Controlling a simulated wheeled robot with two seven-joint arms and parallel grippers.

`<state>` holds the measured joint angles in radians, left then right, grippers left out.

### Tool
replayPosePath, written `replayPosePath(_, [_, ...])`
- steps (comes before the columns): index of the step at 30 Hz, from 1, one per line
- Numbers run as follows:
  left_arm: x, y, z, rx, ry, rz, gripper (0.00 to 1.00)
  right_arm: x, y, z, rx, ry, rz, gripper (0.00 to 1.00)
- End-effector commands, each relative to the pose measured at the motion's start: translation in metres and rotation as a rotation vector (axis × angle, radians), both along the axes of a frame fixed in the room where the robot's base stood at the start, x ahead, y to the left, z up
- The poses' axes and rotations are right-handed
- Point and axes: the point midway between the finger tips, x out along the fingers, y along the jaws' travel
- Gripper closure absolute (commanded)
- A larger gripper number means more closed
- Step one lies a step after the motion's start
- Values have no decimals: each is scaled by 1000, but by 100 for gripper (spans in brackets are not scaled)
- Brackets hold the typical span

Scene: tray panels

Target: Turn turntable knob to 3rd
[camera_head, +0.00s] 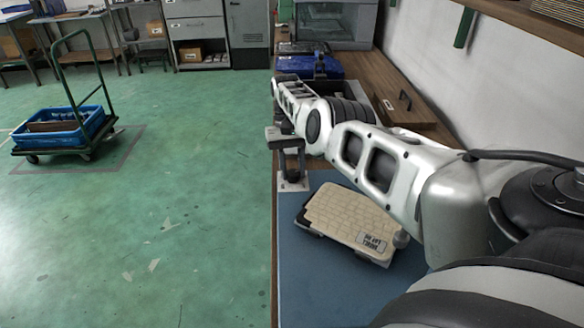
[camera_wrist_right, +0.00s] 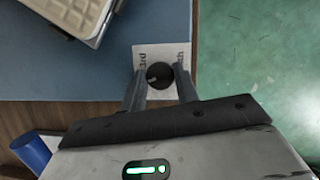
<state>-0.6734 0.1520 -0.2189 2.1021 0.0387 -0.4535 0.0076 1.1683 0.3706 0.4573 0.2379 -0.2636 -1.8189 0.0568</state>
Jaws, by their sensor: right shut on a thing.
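A dark round knob (camera_wrist_right: 159,75) sits on a white label plate (camera_wrist_right: 146,50). In the wrist view "3rd" reads on the plate's left side, and a label ending in "th" is partly visible on its right. My right gripper (camera_wrist_right: 160,85) points down at the plate and is shut on the knob, with one finger on each side. In the head view my right gripper (camera_head: 292,172) is over the white plate (camera_head: 290,186) at the bench's left edge, and the knob is hidden there. A light pointer mark on the knob is too small to read surely. My left gripper is not in view.
A cream tiled panel (camera_head: 345,215) lies on the blue mat (camera_head: 310,285) close to my right arm. A blue case (camera_head: 308,67) and a wooden board (camera_head: 405,105) are farther back. Green floor (camera_head: 160,220) lies left of the bench, with a cart (camera_head: 25,150) on it.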

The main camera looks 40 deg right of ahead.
Motion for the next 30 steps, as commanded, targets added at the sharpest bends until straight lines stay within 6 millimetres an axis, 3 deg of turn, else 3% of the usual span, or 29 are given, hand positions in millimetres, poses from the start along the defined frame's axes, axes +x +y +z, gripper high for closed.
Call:
replayPosePath(18, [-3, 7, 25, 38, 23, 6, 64, -3, -4, 5, -4, -1, -585, 92])
replayPosePath(30, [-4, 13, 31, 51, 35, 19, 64, -4, -4, 2, -5, -4, -861, 92])
